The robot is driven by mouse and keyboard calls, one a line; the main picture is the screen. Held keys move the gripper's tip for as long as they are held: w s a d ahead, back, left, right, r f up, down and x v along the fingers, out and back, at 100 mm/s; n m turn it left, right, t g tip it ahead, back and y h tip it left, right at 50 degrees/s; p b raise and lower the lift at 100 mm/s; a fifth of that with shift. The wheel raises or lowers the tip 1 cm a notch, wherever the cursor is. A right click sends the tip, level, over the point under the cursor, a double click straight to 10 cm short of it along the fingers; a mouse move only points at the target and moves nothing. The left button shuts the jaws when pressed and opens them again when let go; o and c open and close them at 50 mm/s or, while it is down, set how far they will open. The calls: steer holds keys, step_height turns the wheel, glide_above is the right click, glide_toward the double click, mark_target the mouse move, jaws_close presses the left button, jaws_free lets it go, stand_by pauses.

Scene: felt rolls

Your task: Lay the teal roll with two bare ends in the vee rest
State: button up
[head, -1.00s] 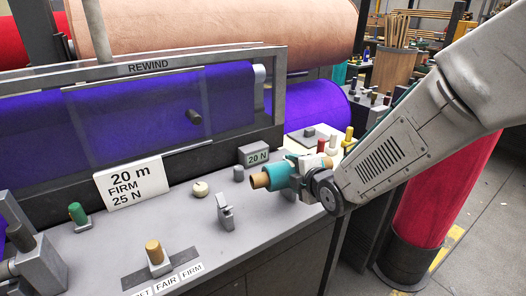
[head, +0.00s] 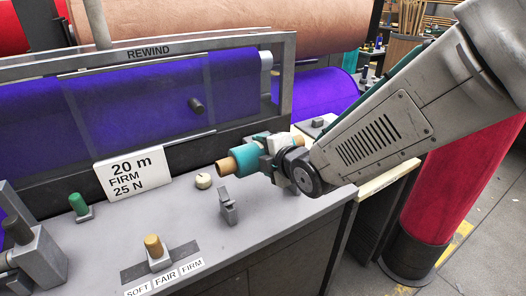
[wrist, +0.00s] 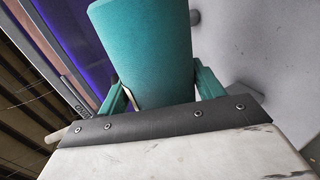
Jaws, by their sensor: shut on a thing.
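The teal roll (head: 240,160) is held out from my gripper (head: 267,159) above the grey bench top. A small grey upright holder (head: 228,208), which looks like the vee rest, stands on the bench just below and in front of the roll. The roll is apart from it. Its notch is too small to tell clearly.
A cream knob (head: 203,181) stands left of the holder. A brown-topped peg (head: 153,246) and a green peg (head: 78,205) stand further left. A white sign (head: 134,174) leans behind. The rewind frame (head: 150,60) borders the back. The bench front right of the labels is clear.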

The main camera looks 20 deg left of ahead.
step_height(320, 180, down, 7)
steer(key=shift+r, duration=0.15)
stand_by(0.4)
steer(key=shift+f, duration=0.65)
stand_by(1.1)
steer(key=o, duration=1.4)
steer(key=shift+c, duration=0.2)
steer(key=shift+s, duration=0.1)
steer(key=v, duration=0.7)
steer(key=shift+s+d+r, duration=0.15)
steer(key=shift+s+d, duration=0.05)
steer(key=shift+d, duration=0.1)
